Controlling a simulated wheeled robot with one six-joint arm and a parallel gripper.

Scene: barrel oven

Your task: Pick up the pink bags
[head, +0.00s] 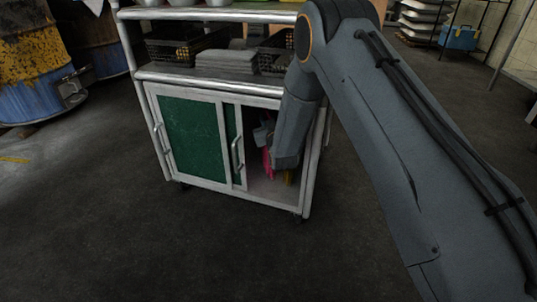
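Something pink (267,162), which looks like the pink bags, shows as a narrow strip inside the open right side of the cart's cabinet (190,186). My arm comes down from the right and covers much of that opening. A small grey part at the arm's end, likely my gripper (262,137), shows just above the pink. Its fingers cannot be made out. I cannot tell whether it touches the pink or holds it.
The green sliding door (195,137) covers the left side. Black crates (180,47) and grey stacked items (227,62) fill the shelf above. Blue-yellow barrels (35,70) stand left. The front floor is clear.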

